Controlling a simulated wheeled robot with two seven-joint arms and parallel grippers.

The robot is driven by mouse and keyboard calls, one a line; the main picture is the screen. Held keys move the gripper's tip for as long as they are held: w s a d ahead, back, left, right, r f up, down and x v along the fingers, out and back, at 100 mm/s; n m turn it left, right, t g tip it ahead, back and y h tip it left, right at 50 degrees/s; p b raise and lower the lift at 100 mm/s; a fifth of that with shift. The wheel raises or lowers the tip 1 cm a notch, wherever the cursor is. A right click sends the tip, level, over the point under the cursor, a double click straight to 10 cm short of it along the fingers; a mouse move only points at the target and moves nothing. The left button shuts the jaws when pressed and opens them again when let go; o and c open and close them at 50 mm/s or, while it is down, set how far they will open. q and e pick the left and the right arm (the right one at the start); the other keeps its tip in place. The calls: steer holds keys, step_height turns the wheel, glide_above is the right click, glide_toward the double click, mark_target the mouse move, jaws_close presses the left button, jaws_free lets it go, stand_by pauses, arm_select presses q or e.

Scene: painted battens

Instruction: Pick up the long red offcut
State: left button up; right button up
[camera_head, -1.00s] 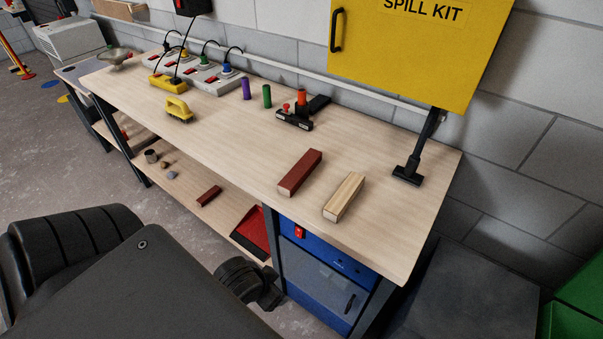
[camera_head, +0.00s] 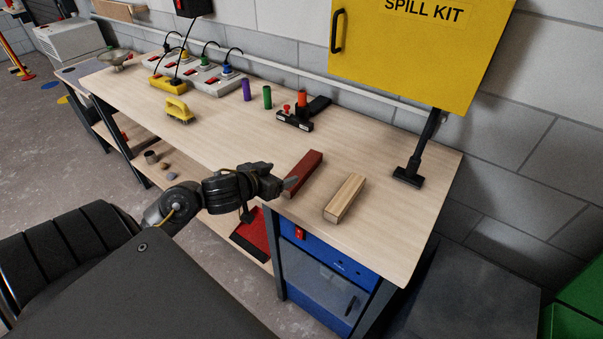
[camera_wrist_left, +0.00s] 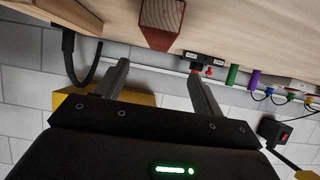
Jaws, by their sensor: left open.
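The long red offcut (camera_head: 304,172) lies on the wooden workbench top (camera_head: 235,140), left of a bare wood batten (camera_head: 345,198). My left gripper (camera_head: 288,184) is at the bench's front edge, close to the near end of the red offcut and partly overlapping it in the head view. In the left wrist view the left gripper (camera_wrist_left: 157,72) is open and empty. The red offcut (camera_wrist_left: 160,22) shows end-on beyond the fingertips, roughly in line with the gap between them. Contact is not visible. My right gripper is out of view.
A black stand foot (camera_head: 407,177) stands on the right of the bench. The yellow spill-kit cabinet (camera_head: 415,60) hangs above.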

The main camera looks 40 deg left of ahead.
mark_target(302, 168)
arm_select(q)
steer(key=x, duration=0.6)
steer(key=b+x, duration=0.1)
steer(key=x, duration=0.1)
steer(key=shift+d+f, duration=0.2)
steer(key=shift+f, duration=0.15)
steer(key=shift+w+f, duration=0.2)
steer(key=shift+w, duration=0.25)
steer(key=shift+s, duration=0.1)
steer(key=shift+c, duration=0.8)
steer(key=c, duration=1)
steer(key=shift+r, duration=0.15)
steer(key=shift+c, duration=0.2)
